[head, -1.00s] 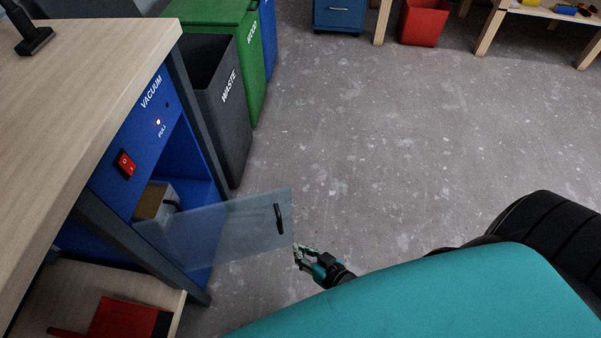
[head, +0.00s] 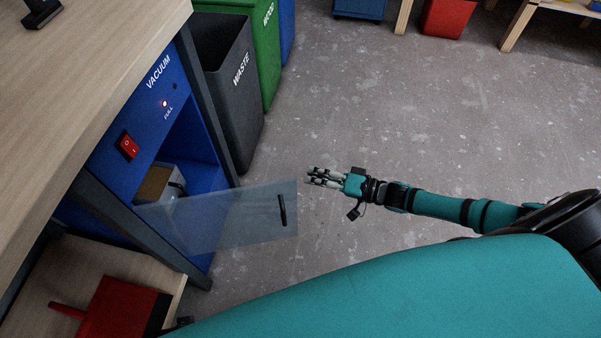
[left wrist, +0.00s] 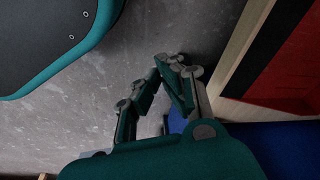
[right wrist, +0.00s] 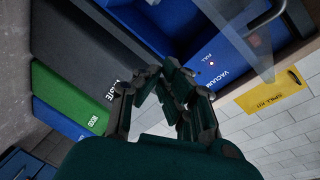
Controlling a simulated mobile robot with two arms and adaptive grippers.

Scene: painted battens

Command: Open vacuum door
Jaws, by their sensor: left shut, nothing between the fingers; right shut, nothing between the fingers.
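The vacuum cabinet (head: 150,90) is blue, with a red switch and a lit lamp marked FULL. Its clear door (head: 225,222) stands swung out from the cabinet, showing the open compartment. The door's black handle (head: 283,210) is near its free edge; the door also shows in the right wrist view (right wrist: 240,35). My right gripper (head: 309,177) is shut and empty, just beyond the door's free edge and apart from the handle in the head view. My left gripper (left wrist: 172,62) is shut and empty in the left wrist view, low near the bench.
A box (head: 158,186) sits inside the compartment. Grey waste (head: 228,95) and green wood (head: 270,50) bins stand beyond the cabinet. A red object (head: 115,305) lies on the lower shelf. Open floor (head: 400,110) lies to the right.

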